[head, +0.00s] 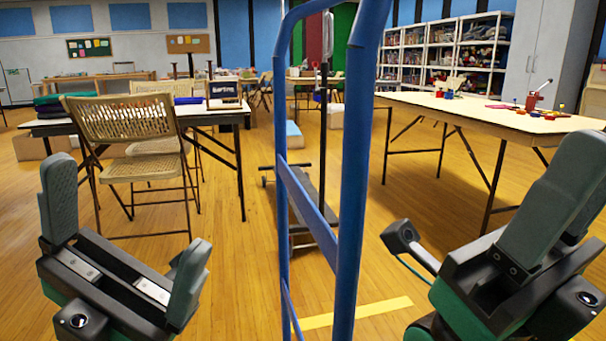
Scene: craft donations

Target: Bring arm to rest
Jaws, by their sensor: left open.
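My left gripper (125,232) is at the lower left of the head view. Its two grey fingers stand wide apart with nothing between them. My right gripper (572,185) is at the lower right, seen from the side. Its fingers overlap in this view, so the gap between them is hidden. No object shows in either gripper.
A blue tubular frame (353,190) stands upright between my grippers, very close. A folding chair (130,120) and a table (215,112) with folded cloths are at left. A long table (470,108) with small craft items is at right. Wooden floor lies between.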

